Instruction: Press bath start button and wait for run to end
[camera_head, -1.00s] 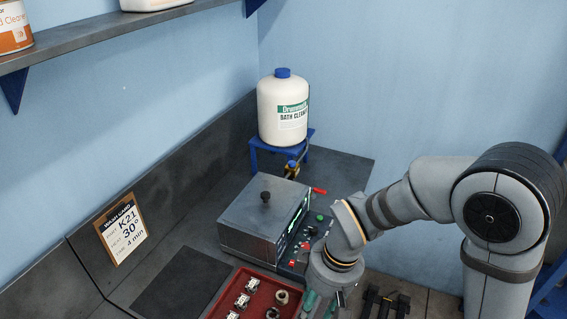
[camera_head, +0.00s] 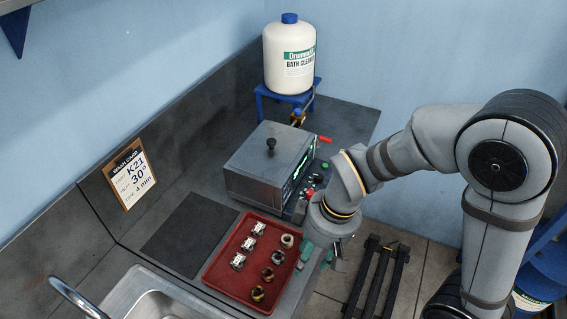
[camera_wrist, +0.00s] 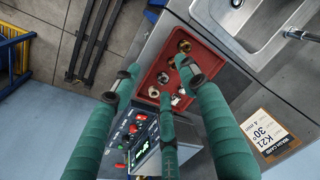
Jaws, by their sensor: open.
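The bath (camera_head: 262,168) is a grey metal box with a black knob on its closed lid. Its green-lit display (camera_head: 301,166) and control panel (camera_head: 309,193) face right, with red and green buttons. A green button (camera_head: 325,166) shows near the panel's far end. In the wrist view, the display (camera_wrist: 140,152) and the red buttons (camera_wrist: 133,128) lie low, between the green fingers. My gripper (camera_head: 318,259) is open and empty, at the tray's right edge in front of the panel. Its spread fingers also show in the wrist view (camera_wrist: 157,82). My wrist hides part of the panel. I cannot read the display.
A red tray (camera_head: 213,275) with several small metal parts lies before the bath. A bottle of bath cleaner (camera_head: 289,60) stands on a blue stand (camera_head: 262,99) behind. A wash card (camera_head: 129,174) leans at left. A sink (camera_head: 150,300) is at the front.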

